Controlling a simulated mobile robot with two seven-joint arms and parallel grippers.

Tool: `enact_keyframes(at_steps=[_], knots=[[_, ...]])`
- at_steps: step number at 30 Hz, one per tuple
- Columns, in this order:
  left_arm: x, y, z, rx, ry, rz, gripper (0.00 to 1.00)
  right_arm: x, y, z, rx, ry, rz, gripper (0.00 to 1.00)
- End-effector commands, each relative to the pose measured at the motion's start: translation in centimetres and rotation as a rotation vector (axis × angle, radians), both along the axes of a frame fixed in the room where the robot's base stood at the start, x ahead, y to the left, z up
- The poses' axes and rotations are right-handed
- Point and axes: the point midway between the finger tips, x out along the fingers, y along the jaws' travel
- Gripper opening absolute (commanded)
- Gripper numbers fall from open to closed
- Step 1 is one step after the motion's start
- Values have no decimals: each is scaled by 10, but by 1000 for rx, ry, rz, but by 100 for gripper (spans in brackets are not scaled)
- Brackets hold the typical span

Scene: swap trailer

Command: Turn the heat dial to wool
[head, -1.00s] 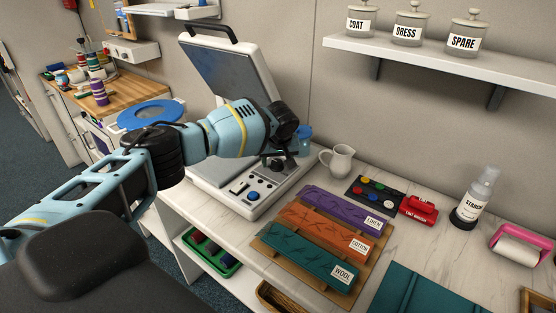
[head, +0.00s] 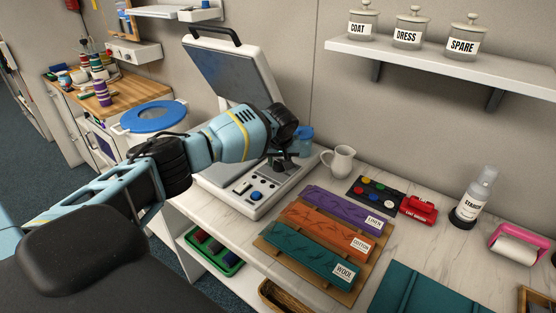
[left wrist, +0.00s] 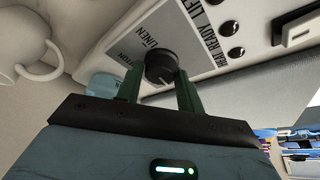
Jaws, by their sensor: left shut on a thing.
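The heat dial (left wrist: 160,67) is a dark round knob on the light control panel (left wrist: 200,40) of the press. In the left wrist view the words LINEN and part of another label show beside it; WOOL is not readable there. My left gripper (left wrist: 158,84) is shut on the dial, one green finger on each side. In the head view the left gripper (head: 281,161) is at the back of the press's panel, and its wrist partly covers the dial. Which setting the dial points to cannot be told. My right gripper is not in view.
The press lid (head: 236,75) stands raised behind my arm. A white jug (head: 341,161) and a blue cup (head: 304,142) are close by. A board with LINEN, COTTON and WOOL cloth strips (head: 325,238) lies in front. A spray bottle (head: 475,195) stands farther right.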

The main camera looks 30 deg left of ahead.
Motion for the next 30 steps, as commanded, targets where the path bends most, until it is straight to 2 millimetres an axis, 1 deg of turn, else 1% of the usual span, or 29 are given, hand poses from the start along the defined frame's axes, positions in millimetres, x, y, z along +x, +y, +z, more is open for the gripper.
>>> enact_keyframes(at_steps=[1, 4, 13, 24, 30], knots=[[-1, -1, 2, -4, -2, -21, 14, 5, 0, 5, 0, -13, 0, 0], [-1, 0, 2, -3, -1, -77, 14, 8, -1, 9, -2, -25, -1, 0], [-2, 2, -1, -2, 2, -276, 14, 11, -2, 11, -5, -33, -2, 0], [-2, 4, -4, -3, 3, -615, 14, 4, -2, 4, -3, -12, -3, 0], [-2, 5, -4, -3, 4, -765, 14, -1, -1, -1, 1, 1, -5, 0]])
